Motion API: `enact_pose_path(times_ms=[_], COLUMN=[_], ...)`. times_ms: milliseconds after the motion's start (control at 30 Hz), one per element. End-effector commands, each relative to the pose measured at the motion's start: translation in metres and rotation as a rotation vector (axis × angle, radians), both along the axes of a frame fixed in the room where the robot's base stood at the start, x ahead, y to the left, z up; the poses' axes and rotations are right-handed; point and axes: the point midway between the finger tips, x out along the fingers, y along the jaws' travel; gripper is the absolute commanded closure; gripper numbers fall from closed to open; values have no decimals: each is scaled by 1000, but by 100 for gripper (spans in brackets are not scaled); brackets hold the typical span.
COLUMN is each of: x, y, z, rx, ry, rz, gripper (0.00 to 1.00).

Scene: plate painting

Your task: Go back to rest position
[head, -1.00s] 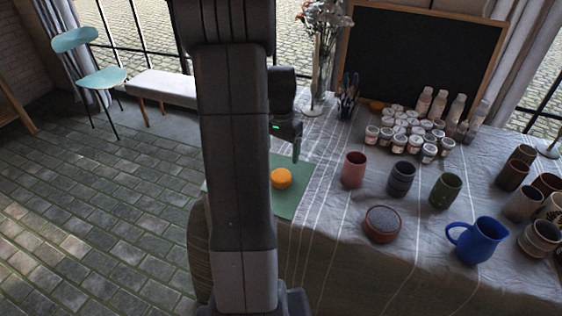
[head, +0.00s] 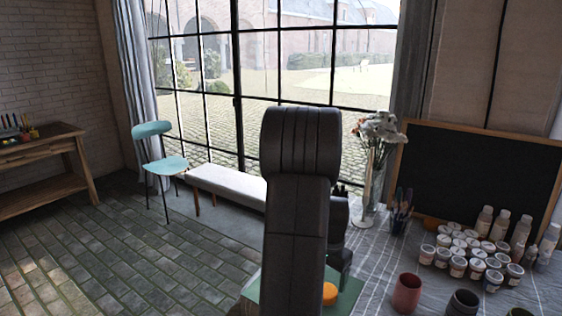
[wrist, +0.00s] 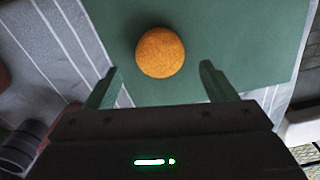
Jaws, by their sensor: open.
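My gripper (wrist: 160,74) is open and empty. In the wrist view its two green fingers are spread, with an orange round thing (wrist: 160,52) showing beyond and between them, apart from both. The orange thing rests on a green mat (wrist: 240,45) on the cloth-covered table. In the head view the orange thing (head: 330,293) shows low in the picture, partly behind my dark arm. The green mat (head: 349,296) also shows there, partly hidden by the arm. My gripper's fingertips cannot be made out in the head view.
Red (head: 407,293) and dark (head: 462,303) cups stand right of the mat. Paint jars (head: 457,266), bottles (head: 521,232), a flower vase (head: 371,190) and a blackboard (head: 480,180) stand behind. A white bench (head: 228,184) and teal chair (head: 165,165) are at the left, with open floor before them.

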Motion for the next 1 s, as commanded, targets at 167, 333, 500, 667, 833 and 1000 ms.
enact_pose_path(times_ms=[167, 333, 500, 667, 833, 1000], x=[-1, 0, 1, 0, 0, 0], y=[0, 0, 0, 0, 0, 0], z=[-39, -58, -34, -24, -22, -22], rx=[1, 0, -1, 0, 0, -1], ry=[4, -1, -4, -1, -1, -1], rz=[0, 0, 0, 0, 0, 0], gripper=[22, 22, 22, 22, 22, 22])
